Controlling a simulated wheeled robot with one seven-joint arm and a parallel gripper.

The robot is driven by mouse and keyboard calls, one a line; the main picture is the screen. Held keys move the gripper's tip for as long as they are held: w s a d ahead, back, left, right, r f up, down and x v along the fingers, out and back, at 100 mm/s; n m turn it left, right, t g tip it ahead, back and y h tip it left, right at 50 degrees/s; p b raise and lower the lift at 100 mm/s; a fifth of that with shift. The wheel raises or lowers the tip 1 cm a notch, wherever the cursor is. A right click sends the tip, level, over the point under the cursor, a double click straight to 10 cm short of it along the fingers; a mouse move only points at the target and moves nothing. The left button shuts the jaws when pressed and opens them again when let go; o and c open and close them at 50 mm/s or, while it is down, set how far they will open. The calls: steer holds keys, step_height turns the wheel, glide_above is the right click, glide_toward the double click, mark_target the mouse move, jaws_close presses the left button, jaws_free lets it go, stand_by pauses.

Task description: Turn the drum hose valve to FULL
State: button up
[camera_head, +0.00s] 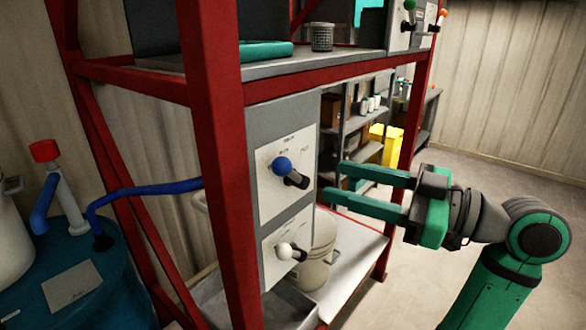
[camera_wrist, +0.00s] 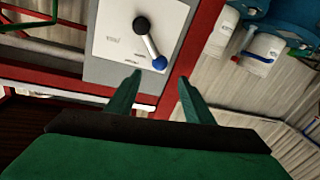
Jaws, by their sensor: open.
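The valve with the blue knob (camera_head: 281,163) is on the upper white plate (camera_head: 274,196) of a grey panel in the head view. A blue hose (camera_head: 146,190) runs from the blue drum (camera_head: 75,275) toward this panel. The lever points up and left from its dark hub. In the wrist view the blue knob (camera_wrist: 159,63) lies just beyond my fingertips, roughly between them. My gripper (camera_head: 335,182) is open and empty, to the right of the panel, with its fingers pointing at the lever. The plate's markings are too small to read.
A second lever with a white knob (camera_head: 284,250) is on the plate below. Red rack posts (camera_head: 215,120) stand beside the panel, and a shelf (camera_head: 300,62) runs above it. A pale bucket (camera_head: 318,255) stands behind the panel. The floor at right is clear.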

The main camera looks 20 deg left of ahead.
mark_target(291, 168)
steer(key=a, duration=0.3)
steer(key=w+a, duration=0.1)
steer(key=a, duration=0.6)
steer(key=shift+w+a, duration=0.2)
steer(key=shift+w, duration=0.15)
jaws_close()
steer(key=shift+a, duration=0.1)
